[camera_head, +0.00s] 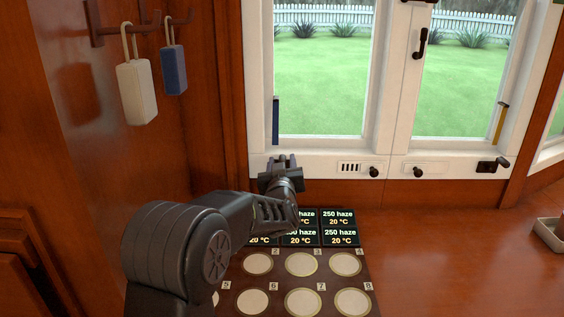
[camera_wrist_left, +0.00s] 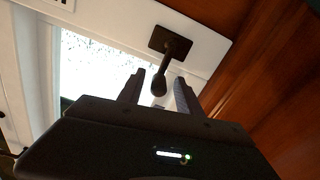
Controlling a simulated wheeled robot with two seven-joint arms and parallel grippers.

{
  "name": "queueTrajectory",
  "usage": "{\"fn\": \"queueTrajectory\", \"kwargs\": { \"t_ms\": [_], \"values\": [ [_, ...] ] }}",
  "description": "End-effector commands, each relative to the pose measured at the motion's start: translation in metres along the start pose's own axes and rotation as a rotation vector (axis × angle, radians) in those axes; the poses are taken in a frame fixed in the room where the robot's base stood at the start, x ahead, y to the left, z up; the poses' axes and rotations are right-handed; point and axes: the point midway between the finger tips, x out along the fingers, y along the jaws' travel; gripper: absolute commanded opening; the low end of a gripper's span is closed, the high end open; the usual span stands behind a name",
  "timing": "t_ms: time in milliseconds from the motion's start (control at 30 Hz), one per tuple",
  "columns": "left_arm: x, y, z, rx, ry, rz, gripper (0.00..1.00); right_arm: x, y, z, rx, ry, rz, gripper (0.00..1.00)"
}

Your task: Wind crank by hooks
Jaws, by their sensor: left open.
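The crank shows in the left wrist view as a dark square plate (camera_wrist_left: 168,41) on the white window frame, with a short arm ending in a rounded dark knob (camera_wrist_left: 159,87). My left gripper (camera_wrist_left: 156,86) is open, with a finger on either side of the knob; I cannot tell whether they touch it. In the head view my left gripper (camera_head: 281,168) is at the lower left of the window frame and hides this crank. The hooks (camera_head: 150,22) are on the wood wall at upper left. My right gripper is not in view.
A cream block (camera_head: 137,92) and a blue block (camera_head: 173,70) hang from the hooks. Another crank (camera_head: 490,165) sits at the frame's right, with small knobs (camera_head: 374,172) between. A panel with round pads (camera_head: 302,265) lies below my arm. The right tabletop is mostly clear.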

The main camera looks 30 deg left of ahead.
Motion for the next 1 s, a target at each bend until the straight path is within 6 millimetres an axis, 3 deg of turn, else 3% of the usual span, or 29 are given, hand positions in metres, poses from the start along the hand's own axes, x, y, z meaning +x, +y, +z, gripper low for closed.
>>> {"fn": "queueTrajectory", "kwargs": {
  "t_ms": [433,1000],
  "values": [
    [-0.065,0.000,-0.001,0.000,-0.002,0.000,0.42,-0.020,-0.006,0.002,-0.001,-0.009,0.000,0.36],
    [-0.070,0.000,0.001,0.001,-0.001,0.000,0.42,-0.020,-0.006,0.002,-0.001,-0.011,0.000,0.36]
  ]
}}
